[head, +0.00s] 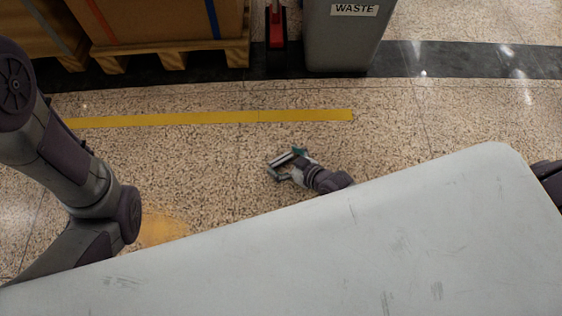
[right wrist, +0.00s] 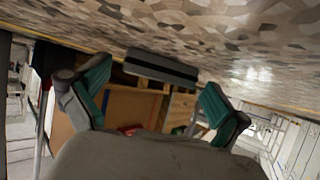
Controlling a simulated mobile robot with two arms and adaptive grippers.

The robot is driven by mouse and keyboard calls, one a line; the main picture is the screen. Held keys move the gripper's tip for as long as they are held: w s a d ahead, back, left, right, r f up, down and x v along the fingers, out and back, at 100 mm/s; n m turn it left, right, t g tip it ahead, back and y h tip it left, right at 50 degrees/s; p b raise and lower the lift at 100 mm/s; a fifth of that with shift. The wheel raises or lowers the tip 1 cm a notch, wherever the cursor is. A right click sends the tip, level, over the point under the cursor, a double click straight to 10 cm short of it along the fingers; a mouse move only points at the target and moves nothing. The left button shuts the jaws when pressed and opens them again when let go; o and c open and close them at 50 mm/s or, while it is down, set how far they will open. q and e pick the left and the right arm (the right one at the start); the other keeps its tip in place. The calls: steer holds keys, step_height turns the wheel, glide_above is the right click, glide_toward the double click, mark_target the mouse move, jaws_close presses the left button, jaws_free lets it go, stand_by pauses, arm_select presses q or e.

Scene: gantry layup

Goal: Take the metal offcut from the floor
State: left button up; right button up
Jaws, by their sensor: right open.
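The metal offcut (head: 281,159) is a short grey bar on the speckled floor, just beyond the front edge of my pale top surface. My right gripper (head: 286,165) is low by the floor, with its fingers at the offcut. In the right wrist view, the offcut (right wrist: 161,66) shows as a grey bar ahead of and between the spread green-padded fingers (right wrist: 154,88). The fingers are apart, and I see no clear contact with the bar. My left arm comes in at the left of the head view; its gripper is not in view.
A grey waste bin (head: 340,40), a red-handled pallet jack (head: 276,28) and boxes on a wooden pallet (head: 160,48) stand at the back. A yellow floor line (head: 215,117) runs before them. The floor around the offcut is clear.

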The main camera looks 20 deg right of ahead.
steer(key=c, duration=1.1)
steer(key=shift+o, duration=0.2)
steer(key=shift+r, duration=0.1)
